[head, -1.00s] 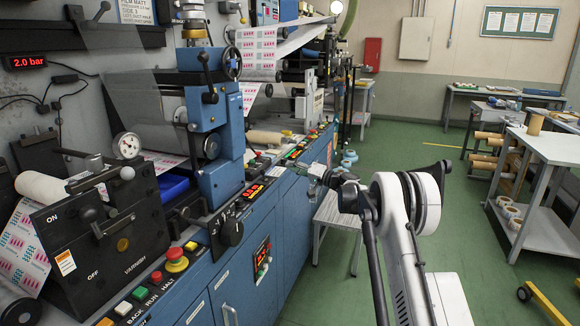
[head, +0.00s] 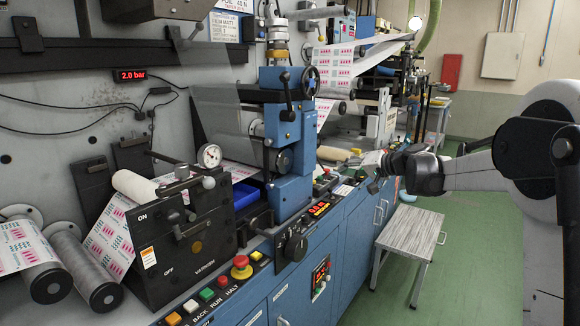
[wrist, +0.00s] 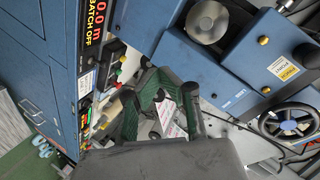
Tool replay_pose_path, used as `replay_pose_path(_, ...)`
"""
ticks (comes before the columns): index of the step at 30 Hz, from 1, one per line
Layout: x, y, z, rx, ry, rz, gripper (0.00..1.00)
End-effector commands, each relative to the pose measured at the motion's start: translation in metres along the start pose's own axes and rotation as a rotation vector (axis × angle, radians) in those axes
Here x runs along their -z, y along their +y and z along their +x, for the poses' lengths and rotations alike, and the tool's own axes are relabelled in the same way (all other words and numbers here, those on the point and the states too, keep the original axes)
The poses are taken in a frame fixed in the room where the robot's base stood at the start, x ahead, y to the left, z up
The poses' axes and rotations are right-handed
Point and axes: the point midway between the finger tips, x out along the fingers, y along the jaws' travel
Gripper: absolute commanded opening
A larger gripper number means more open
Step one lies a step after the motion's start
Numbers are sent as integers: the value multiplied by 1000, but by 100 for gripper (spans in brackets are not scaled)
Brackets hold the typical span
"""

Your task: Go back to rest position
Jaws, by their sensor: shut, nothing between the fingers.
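My gripper (head: 374,164) is in the head view, at the end of my arm reaching in from the right. It is beside the front of the blue machine, above the cabinet edge and the grey stool. In the wrist view my gripper (wrist: 168,96) points toward the machine, with its dark green fingers in the lower middle. It is shut with nothing held. A printed white and pink web shows behind the fingers, and I cannot tell how far off it is.
The blue cabinet (head: 335,262) carries a button row and a red stop knob (head: 241,268). A blue column (head: 290,150) with a handwheel rises above it. The grey wood-topped stool (head: 411,232) stands on the green floor, close below my arm. Open floor lies right of the stool.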

Motion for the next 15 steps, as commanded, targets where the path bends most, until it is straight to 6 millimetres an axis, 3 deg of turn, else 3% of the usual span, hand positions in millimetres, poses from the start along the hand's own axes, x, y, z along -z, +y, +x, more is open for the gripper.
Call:
replay_pose_path(1, -10, -14, -10, -23, -15, -8, 0)
replay_pose_path(6, -42, -43, -40, -108, -60, -33, 0)
replay_pose_path(15, -109, -82, -98, -259, -126, -83, 0)
